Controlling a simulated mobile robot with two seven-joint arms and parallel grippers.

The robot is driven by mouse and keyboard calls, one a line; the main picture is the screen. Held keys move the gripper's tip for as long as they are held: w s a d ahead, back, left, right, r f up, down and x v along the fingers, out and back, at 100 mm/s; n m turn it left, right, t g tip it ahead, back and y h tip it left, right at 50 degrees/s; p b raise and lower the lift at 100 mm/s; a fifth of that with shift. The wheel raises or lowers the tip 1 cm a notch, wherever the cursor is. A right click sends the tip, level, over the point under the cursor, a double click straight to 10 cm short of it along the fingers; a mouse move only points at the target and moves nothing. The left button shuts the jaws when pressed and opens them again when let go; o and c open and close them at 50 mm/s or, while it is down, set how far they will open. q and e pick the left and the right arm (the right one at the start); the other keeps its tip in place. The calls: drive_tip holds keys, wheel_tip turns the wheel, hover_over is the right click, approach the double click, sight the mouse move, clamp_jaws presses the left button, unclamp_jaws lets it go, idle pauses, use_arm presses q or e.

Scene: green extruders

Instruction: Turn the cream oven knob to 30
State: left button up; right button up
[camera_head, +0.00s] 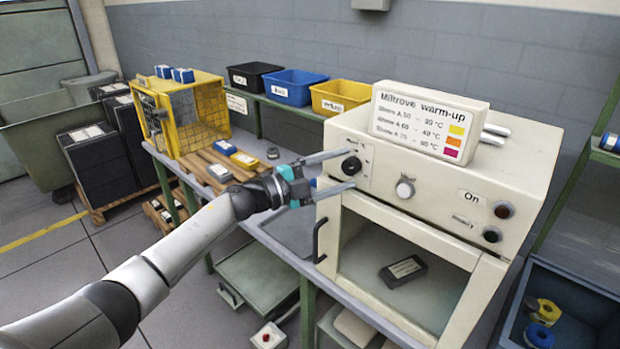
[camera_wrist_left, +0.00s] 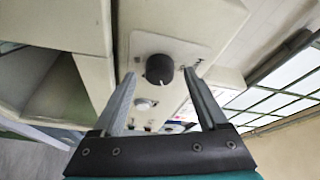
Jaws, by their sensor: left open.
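The cream oven (camera_head: 440,215) stands on the bench with a black knob (camera_head: 351,165) on a pale plate at the left of its front panel. A white knob (camera_head: 404,187) sits to its right. My left gripper (camera_head: 353,170) is open, with one finger above and one below the black knob in the head view. In the left wrist view the black knob (camera_wrist_left: 159,69) lies between the open fingers (camera_wrist_left: 158,76), with gaps on both sides. A white pointer mark shows on its rim. The scale numbers are too small to read. My right gripper is not in view.
A warm-up sign (camera_head: 425,120) stands on the oven. A dark block (camera_head: 403,270) lies behind the oven window. A yellow cage (camera_head: 190,115) and several bins stand behind my left arm.

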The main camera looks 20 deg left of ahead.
use_arm(q)
drive_tip(key=b+v, duration=0.1)
drive_tip(key=v, duration=1.3)
drive_tip(key=shift+s+a+b, duration=0.15)
drive_tip(key=shift+s+b, duration=0.1)
drive_tip(key=shift+b, duration=0.1)
